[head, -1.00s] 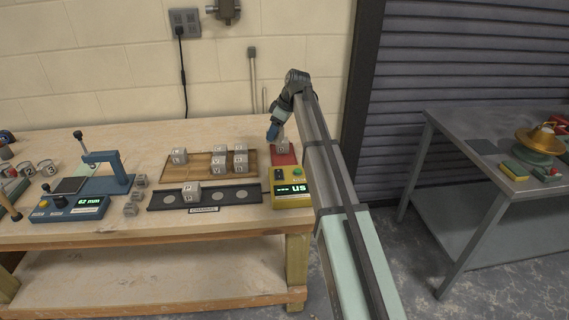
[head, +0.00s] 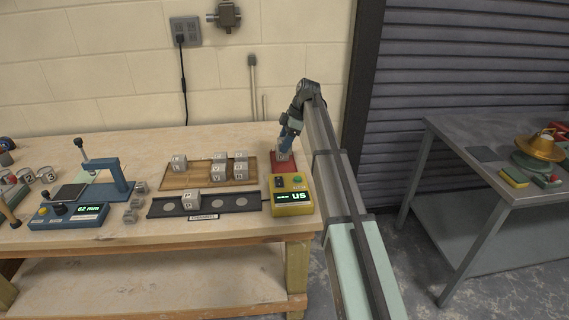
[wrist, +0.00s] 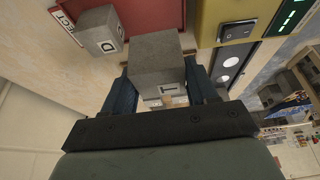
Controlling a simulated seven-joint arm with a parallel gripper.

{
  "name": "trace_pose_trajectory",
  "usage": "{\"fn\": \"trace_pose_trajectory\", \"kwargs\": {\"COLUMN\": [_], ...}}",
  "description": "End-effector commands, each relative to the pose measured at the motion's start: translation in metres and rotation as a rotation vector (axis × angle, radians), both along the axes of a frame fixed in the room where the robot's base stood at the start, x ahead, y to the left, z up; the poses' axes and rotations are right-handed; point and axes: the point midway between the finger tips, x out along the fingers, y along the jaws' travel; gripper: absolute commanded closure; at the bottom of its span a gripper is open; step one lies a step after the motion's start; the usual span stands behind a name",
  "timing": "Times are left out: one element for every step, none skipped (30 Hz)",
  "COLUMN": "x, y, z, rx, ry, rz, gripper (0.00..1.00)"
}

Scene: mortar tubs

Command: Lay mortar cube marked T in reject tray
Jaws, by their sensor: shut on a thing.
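My gripper (head: 285,149) points down over the red reject tray (head: 292,167) at the right end of the bench. In the wrist view (wrist: 165,92) its fingers are shut on a grey mortar cube (wrist: 160,52). A pale label with a dark stroke shows on the cube, but I cannot read its letter surely. A second grey cube marked D (wrist: 101,33) sits on the tray's edge area, beside the held cube. The red tray fills the top of the wrist view (wrist: 150,12). Whether the held cube touches the tray is hidden.
A yellow tester (head: 292,203) stands right in front of the tray. A wooden board (head: 200,184) with several cubes lies to the left. A blue gauge (head: 68,214) stands farther left.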

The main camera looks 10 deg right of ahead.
Motion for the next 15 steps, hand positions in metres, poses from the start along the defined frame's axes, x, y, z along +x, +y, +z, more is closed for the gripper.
{"fn": "trace_pose_trajectory", "kwargs": {"x": [-0.001, -0.001, -0.001, -0.001, -0.001, -0.001, -0.001, 0.000, 0.000, 0.000, 0.000, 0.000, 0.000, -0.001, -0.001], "y": [0.000, 0.000, 0.000, 0.000, 0.000, 0.000, 0.000, 0.000, 0.000, 0.000, 0.000, 0.000, 0.000, 0.000, 0.000], "z": [-0.009, -0.014, -0.021, -0.026, -0.030, -0.035, -0.037, -0.040, -0.042, -0.044, -0.046, -0.049, -0.052, -0.055, -0.060], "rx": [0.000, 0.000, 0.000, 0.000, 0.000, 0.000, 0.000, 0.000, 0.000, 0.000, 0.000, 0.000, 0.000, 0.000, 0.000], "ry": [0.000, 0.000, 0.001, 0.002, 0.002, 0.001, 0.000, -0.001, -0.001, -0.001, -0.001, 0.000, 0.000, 0.001, 0.001], "rz": [-0.001, -0.001, -0.002, -0.001, -0.001, -0.002, -0.002, -0.003, -0.003, -0.003, -0.003, -0.002, -0.002, -0.002, -0.002], "gripper": [0.83, 0.83, 0.83, 0.83, 0.83, 0.83, 0.83, 0.83, 0.83, 0.83, 0.83, 0.83, 0.83, 0.83, 0.83]}}
